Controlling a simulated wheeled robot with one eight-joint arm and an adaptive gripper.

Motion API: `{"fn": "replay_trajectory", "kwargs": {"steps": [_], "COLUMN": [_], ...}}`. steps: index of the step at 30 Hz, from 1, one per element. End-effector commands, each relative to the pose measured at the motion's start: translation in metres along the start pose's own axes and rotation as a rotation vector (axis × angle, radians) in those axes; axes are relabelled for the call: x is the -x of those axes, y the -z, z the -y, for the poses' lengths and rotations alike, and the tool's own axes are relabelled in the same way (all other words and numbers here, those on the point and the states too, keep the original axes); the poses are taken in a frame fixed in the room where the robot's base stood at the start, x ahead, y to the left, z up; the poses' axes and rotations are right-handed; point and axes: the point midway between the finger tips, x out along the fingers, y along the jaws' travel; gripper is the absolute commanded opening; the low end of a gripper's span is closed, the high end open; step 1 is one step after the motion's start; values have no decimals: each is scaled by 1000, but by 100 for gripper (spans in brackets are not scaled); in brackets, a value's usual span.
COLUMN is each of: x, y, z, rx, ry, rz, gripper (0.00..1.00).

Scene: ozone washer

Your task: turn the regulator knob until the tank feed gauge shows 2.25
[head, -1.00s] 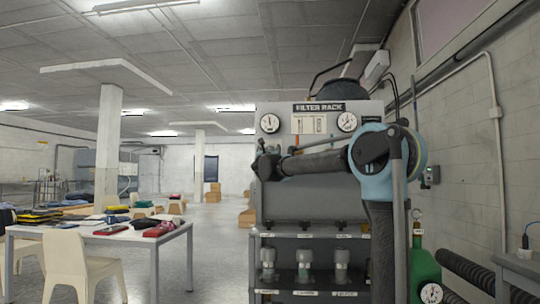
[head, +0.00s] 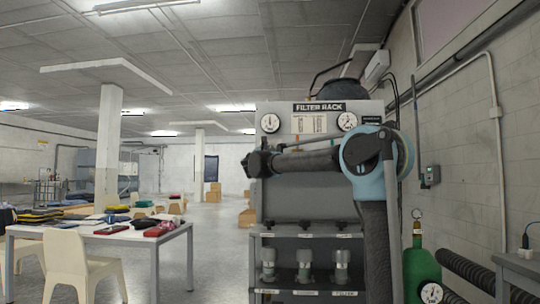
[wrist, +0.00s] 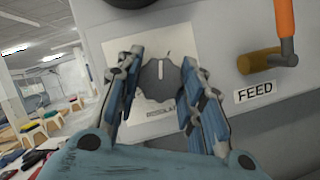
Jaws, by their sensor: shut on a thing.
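The regulator knob (wrist: 160,80) is a dark grey lobed disc with a pale pointer line near its top, on a white plate on the grey panel. My gripper (wrist: 163,76) has its blue-and-grey fingers closed on the left and right sides of the knob. In the head view, my arm and gripper (head: 255,164) hide the knob. Two round white gauges, a left one (head: 270,123) and a right one (head: 347,121), sit high on the panel. Their labels and figures are too small to read, so I cannot tell which is the tank feed gauge.
A brass fitting (wrist: 258,61) with an orange handle (wrist: 285,18) sits right of the knob, above a FEED label (wrist: 255,91). The filter rack sign (head: 319,107) tops the panel. A green cylinder (head: 422,270) stands right of the rack. A table (head: 100,234) stands left.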

Motion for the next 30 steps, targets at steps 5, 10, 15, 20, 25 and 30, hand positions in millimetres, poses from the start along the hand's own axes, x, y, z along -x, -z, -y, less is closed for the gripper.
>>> {"fn": "replay_trajectory", "kwargs": {"steps": [5,10,15,20,25,30], "x": [0,0,0,0,5,28], "y": [0,0,0,0,0,0], "z": [1,1,1,1,0,0], "rx": [-13,-12,-11,-11,-11,-11], "ry": [7,6,6,5,4,3], "rz": [2,1,1,1,0,-1], "gripper": [12,42,56,56,56,56]}}
